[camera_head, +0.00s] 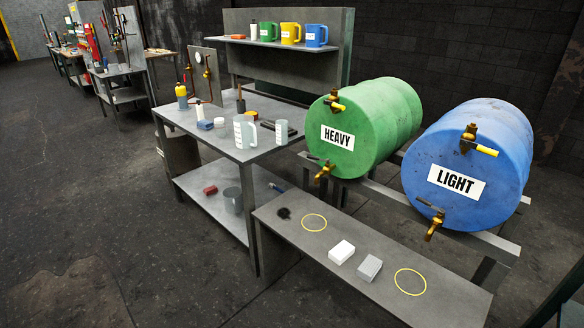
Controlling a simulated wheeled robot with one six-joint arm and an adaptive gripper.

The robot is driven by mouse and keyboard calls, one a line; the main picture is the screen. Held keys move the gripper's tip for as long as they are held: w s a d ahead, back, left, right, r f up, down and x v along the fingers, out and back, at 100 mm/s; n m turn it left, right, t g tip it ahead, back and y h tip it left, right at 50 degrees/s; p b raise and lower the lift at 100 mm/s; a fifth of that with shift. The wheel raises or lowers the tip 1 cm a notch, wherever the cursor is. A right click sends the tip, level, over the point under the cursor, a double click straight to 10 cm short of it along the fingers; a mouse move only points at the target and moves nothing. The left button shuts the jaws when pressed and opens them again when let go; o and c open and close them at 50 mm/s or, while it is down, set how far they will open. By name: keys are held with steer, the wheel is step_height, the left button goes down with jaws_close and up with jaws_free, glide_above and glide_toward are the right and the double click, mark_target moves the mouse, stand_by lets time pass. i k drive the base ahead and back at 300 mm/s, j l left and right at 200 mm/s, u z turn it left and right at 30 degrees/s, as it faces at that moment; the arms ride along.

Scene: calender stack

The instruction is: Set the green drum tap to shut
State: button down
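The green drum (375,125) lies on its side on a rack, with a white "HEAVY" label (337,137) on its front face. A brass lower tap (323,172) sits at the bottom of that face, and a small dark lever shows at its top left. I cannot tell from this view whether the tap is open or shut. A brass fitting with a yellow handle (338,106) sits higher on the same face. My gripper is not in view.
A blue "LIGHT" drum (480,145) with similar fittings lies to the right. Below the taps is a low bench (330,262) with two yellow rings, a white block (341,252), a grey block (369,267) and a dark stain. A worktable (185,135) holding jugs stands left; floor there is open.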

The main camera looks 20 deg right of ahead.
mark_target(309, 157)
steer(key=i+j, duration=0.1)
steer(key=j, duration=0.4)
steer(key=i+j, duration=0.1)
steer(key=j, duration=0.35)
steer(key=i+j+z, duration=0.1)
steer(key=j, duration=0.4)
steer(key=i+j, duration=0.65)
steer(key=i+j+z, duration=0.1)
steer(key=i+j, duration=0.55)
steer(key=i, duration=1.05)
steer(key=l+z, duration=0.05)
steer(key=l, duration=0.05)
